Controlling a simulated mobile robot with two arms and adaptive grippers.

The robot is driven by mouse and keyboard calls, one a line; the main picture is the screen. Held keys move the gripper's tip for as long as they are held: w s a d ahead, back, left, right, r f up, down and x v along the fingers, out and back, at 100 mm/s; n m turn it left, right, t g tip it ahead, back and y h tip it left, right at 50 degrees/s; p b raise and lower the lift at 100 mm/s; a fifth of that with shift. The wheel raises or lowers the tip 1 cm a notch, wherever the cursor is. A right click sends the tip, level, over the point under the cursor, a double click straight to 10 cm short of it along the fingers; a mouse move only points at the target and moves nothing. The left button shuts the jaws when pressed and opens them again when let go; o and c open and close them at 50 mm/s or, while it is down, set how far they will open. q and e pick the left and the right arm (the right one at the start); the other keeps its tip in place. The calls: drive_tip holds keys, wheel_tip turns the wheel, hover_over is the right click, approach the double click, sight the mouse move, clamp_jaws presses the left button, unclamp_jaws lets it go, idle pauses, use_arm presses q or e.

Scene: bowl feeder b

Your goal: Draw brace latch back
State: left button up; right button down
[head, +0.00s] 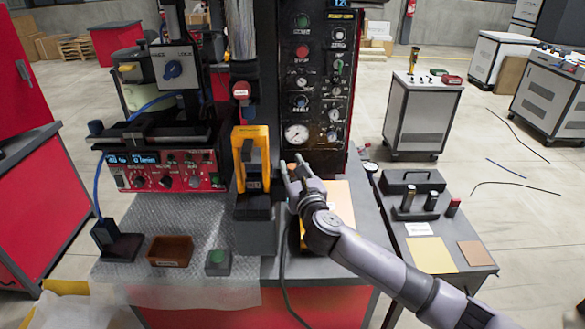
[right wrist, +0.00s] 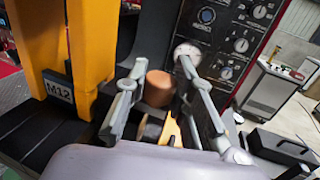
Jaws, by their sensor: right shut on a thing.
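My right gripper (head: 290,175) is beside the yellow frame (head: 252,150), to its right, in front of the dark control panel. In the right wrist view its two fingers (right wrist: 158,80) stand on either side of a short brown cylindrical knob (right wrist: 158,90), and the gripper is shut on it. The knob seems to be the brace latch's handle; the frames do not label it. A yellow part (right wrist: 172,131) shows just below the knob. The yellow frame, marked M12 (right wrist: 58,88), fills the left of that view. My left gripper is not in view.
The control panel (head: 316,80) rises close behind the gripper. A red control unit (head: 165,172), a brown bin (head: 170,251) and a green button box (head: 218,262) are on the left. A side table (head: 420,235) with a black handled block stands right.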

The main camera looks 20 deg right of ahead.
idle(0.5)
drive_tip(key=shift+s+d+p, duration=0.15)
drive_tip(key=shift+d+p, duration=0.15)
drive_tip(key=shift+d, duration=0.3)
drive_tip(key=shift+s+d+p, duration=0.15)
drive_tip(key=shift+d+p, duration=0.15)
drive_tip(key=shift+d, duration=0.3)
drive_tip(key=c, duration=1.8)
unclamp_jaws()
drive_tip(key=o, duration=0.5)
drive_tip(key=shift+s+d, duration=0.1)
drive_tip(key=shift+d, duration=0.1)
drive_tip(key=shift+c, duration=0.2)
drive_tip(key=shift+a, duration=0.1)
